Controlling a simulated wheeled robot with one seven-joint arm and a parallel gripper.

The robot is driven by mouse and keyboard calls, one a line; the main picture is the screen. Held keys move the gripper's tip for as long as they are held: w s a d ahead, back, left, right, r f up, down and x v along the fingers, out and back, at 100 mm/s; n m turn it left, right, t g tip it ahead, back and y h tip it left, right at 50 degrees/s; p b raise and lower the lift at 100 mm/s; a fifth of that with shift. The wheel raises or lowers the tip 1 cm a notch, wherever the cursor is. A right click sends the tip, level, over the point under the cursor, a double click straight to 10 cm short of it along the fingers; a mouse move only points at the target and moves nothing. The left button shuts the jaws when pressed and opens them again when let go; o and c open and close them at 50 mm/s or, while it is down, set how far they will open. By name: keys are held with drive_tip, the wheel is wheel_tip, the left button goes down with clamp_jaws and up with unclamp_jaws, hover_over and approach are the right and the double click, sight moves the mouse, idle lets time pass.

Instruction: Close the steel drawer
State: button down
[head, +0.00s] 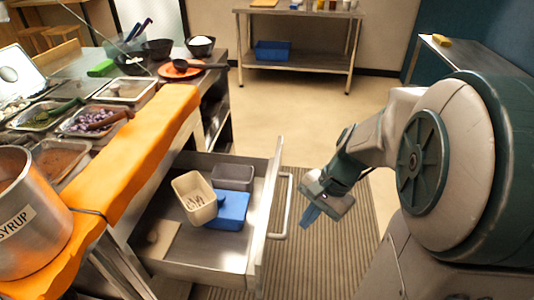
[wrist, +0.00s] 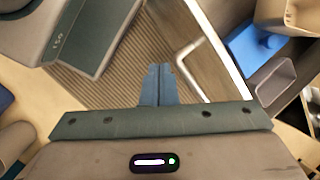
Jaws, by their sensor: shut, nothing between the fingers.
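The steel drawer (head: 262,225) is pulled out from under the counter, and its inside shows. It holds a beige bin (head: 194,198), a grey bin (head: 233,177) and a blue lidded box (head: 228,211). Its bar handle (head: 284,207) stands out from the front panel, and the handle also shows in the wrist view (wrist: 182,62). My gripper (head: 310,216) is just to the right of the handle, apart from it, with blue fingers pointing down. In the wrist view the fingers (wrist: 158,72) are together and empty, left of the handle.
A counter with an orange padded edge (head: 140,165) runs above the drawer, with food pans and a syrup pot (head: 28,225) on it. A ribbed mat (head: 330,250) covers the floor beside the drawer. A steel table (head: 300,62) stands at the back, with clear floor before it.

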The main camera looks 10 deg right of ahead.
drive_tip(key=w+d+r+m+t+y+p, duration=0.1)
drive_tip(key=w+d+m+t+y+p, duration=0.25)
drive_tip(key=w+d+m, duration=0.55)
drive_tip(key=a+f, duration=0.2)
drive_tip(key=a, duration=0.1)
drive_tip(key=a+f+m+b, duration=0.1)
drive_tip(key=a+f, duration=0.1)
drive_tip(key=a, duration=0.2)
drive_tip(key=w+a+f+m+b, duration=0.1)
drive_tip(key=a+f, duration=0.1)
drive_tip(key=a, duration=0.2)
drive_tip(key=shift+w+f+y, duration=0.1)
drive_tip(key=shift+f+y, duration=0.15)
drive_tip(key=shift+f, duration=0.15)
drive_tip(key=shift+w+a+b, duration=0.2)
drive_tip(key=shift+a+b, duration=0.1)
drive_tip(key=shift+a, duration=0.25)
